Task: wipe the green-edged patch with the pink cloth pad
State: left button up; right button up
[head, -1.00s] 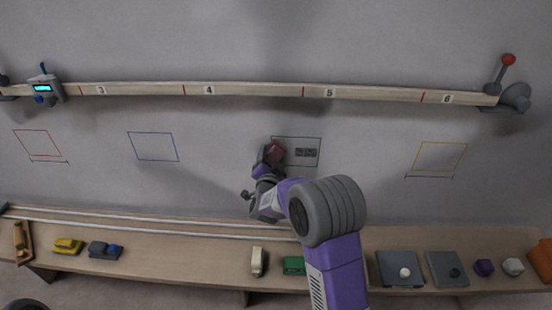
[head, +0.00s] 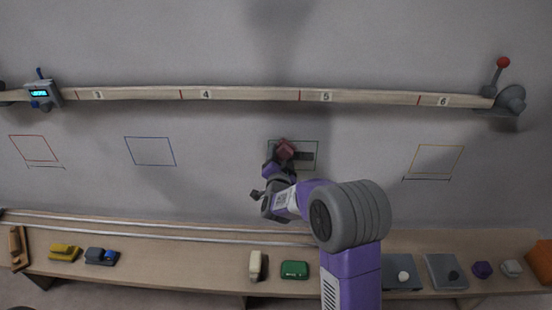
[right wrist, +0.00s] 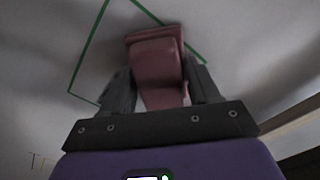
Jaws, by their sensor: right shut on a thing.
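The green-edged patch (head: 312,142) is outlined on the grey wall below the ruled rail, between marks 4 and 5. A dark smudge (head: 305,156) shows inside it, just right of the pad. My right gripper (head: 277,160) is shut on the pink cloth pad (head: 286,149), which lies over the left middle of the patch. In the right wrist view the pad (right wrist: 158,62) sits between the two fingers (right wrist: 160,88), with green edge lines (right wrist: 88,45) around it. I cannot tell for sure whether the pad touches the wall. My left gripper is not in view.
Red (head: 33,149), blue (head: 150,151) and yellow (head: 438,160) outlined patches are on the same wall. A wooden rail (head: 250,94) runs above.

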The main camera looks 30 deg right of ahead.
aim_at(316, 153)
jog(key=shift+s+d+f, duration=0.1)
jog(key=shift+s+d, duration=0.9)
jog(key=shift+d, duration=0.65)
jog(key=shift+s+d, duration=1)
jog(key=shift+d, duration=0.6)
jog(key=shift+s+d+f, duration=0.1)
jog(key=shift+s+d, duration=0.9)
jog(key=shift+d, duration=0.65)
jog(key=o, duration=0.4)
jog(key=shift+r, duration=0.1)
jog(key=shift+c, duration=0.2)
jog(key=c, duration=0.4)
jog(key=shift+o, duration=0.2)
jog(key=shift+a, duration=0.15)
jog(key=shift+s+a, duration=0.25)
jog(key=shift+s, duration=0.2)
jog(key=shift+v, duration=2.5)
